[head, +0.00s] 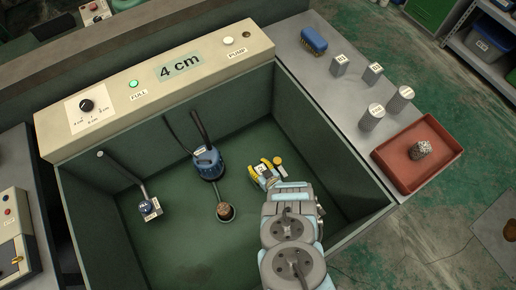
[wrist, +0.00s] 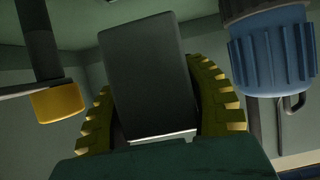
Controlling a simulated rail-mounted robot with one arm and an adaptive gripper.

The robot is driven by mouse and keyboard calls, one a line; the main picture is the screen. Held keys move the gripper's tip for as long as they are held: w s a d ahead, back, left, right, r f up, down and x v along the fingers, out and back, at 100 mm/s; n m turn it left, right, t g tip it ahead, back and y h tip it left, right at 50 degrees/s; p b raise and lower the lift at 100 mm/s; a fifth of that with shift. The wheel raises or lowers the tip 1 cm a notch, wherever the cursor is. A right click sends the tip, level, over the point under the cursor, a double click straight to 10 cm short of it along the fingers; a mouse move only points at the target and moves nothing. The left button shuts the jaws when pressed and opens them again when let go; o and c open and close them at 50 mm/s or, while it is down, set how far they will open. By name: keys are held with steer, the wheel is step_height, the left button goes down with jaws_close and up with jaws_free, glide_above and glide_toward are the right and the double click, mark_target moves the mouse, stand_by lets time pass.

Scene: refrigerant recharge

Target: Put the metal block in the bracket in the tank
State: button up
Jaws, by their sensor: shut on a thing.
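My gripper (head: 265,169) is down inside the green tank (head: 180,245), right of the blue pump. In the wrist view, its yellow ribbed fingers (wrist: 160,105) are shut on a dark grey metal block (wrist: 152,75), one finger on each side. The block has a flat face and a bright lower edge. In the head view it is small and mostly hidden by the gripper. I cannot clearly make out the bracket.
The blue pump (head: 207,162) stands left of my gripper and shows close at right in the wrist view (wrist: 275,50). A brown round piece (head: 225,211) and a rod-mounted device (head: 150,207) are farther left. Metal blocks (head: 340,64), cylinders and a red tray (head: 385,155) are outside, right.

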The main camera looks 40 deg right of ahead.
mark_target(257, 168)
steer(key=shift+w+f+b, duration=0.1)
steer(key=shift+f+b, duration=0.25)
steer(key=shift+f, duration=1.05)
steer(key=shift+f+b, duration=0.35)
steer(key=shift+b, duration=0.05)
steer(key=shift+a+f+b, duration=0.1)
steer(key=shift+f+b, duration=0.75)
steer(key=shift+f, duration=0.55)
steer(key=shift+c, duration=0.2)
steer(key=o, duration=1.3)
steer(key=shift+r, duration=0.15)
